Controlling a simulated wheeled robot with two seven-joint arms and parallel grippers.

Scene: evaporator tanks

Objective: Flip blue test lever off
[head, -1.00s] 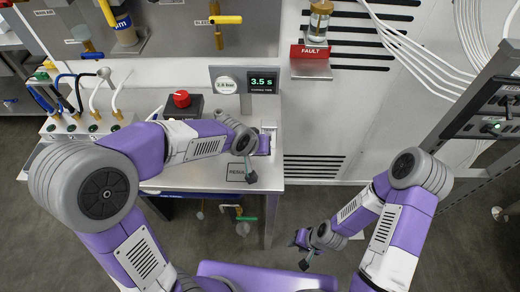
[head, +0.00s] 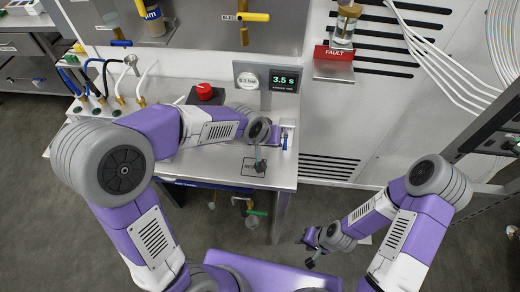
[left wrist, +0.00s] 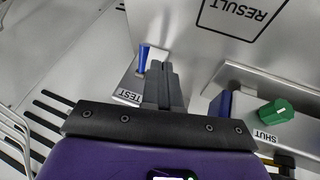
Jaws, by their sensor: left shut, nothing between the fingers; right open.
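The blue test lever (head: 285,142) is at the right end of the steel bench, beside my left gripper. It also shows in the left wrist view (left wrist: 143,59), on a small plate labelled TEST (left wrist: 127,97). My left gripper (head: 260,163) is shut and empty. Its fingertips (left wrist: 160,68) appear just right of the lever in the left wrist view; I cannot tell whether they touch it. My right gripper (head: 307,251) is open and empty, low at the right over the floor, away from the bench.
A RESULT square (left wrist: 238,12) is marked on the bench top. A red button (head: 204,91), a round gauge and a display (head: 285,81) reading 3.5 s stand behind my left arm. A FAULT bracket (head: 334,54) is on the wall.

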